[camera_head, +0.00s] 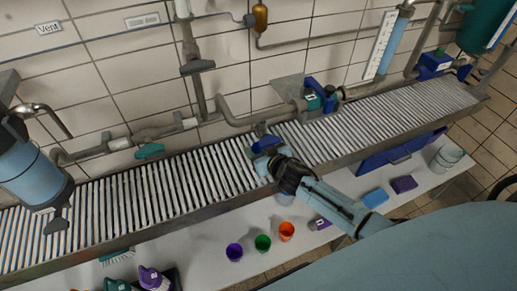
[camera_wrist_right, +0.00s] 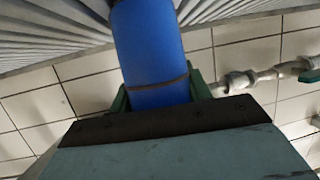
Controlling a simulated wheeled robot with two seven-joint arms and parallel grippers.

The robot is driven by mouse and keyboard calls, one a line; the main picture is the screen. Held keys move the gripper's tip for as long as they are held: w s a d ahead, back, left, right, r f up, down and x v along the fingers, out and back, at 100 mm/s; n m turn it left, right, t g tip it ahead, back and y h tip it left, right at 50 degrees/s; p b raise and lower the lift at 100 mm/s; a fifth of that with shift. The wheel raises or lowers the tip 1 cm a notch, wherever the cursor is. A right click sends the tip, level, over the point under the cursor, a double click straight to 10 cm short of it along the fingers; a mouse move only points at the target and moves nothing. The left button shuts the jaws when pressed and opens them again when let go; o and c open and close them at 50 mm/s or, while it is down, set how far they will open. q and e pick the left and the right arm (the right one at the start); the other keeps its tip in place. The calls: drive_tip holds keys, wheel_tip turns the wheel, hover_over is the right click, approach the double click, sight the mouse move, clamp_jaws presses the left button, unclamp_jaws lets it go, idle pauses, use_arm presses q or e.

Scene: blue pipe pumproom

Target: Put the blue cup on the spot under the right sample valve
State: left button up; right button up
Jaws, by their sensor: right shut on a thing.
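The blue cup (camera_head: 265,143) is in my right gripper (camera_head: 273,153), above the front part of the slatted grating. In the right wrist view the blue cup (camera_wrist_right: 150,50) sits between the green fingers (camera_wrist_right: 158,95), which are shut on it. A pipe valve with a blue handle (camera_head: 320,88) is up and to the right of the cup in the head view. Another valve with a green handle (camera_head: 150,151) is farther left. I cannot tell a marked spot on the grating. My left gripper is out of view.
A long slatted grating (camera_head: 190,177) runs along the tiled wall under pipes. A white lower shelf holds purple (camera_head: 234,252), green (camera_head: 262,243) and orange (camera_head: 286,231) cups, a blue block (camera_head: 374,198) and a grey bucket (camera_head: 447,157). The grating left of my gripper is clear.

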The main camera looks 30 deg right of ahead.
drive_tip(key=shift+f, duration=0.15)
drive_tip(key=o, duration=1)
drive_tip(key=shift+c, duration=0.2)
drive_tip(key=shift+r, duration=0.3)
drive_tip(key=p+v, duration=0.2)
drive_tip(key=v, duration=1)
drive_tip(key=shift+f, duration=0.1)
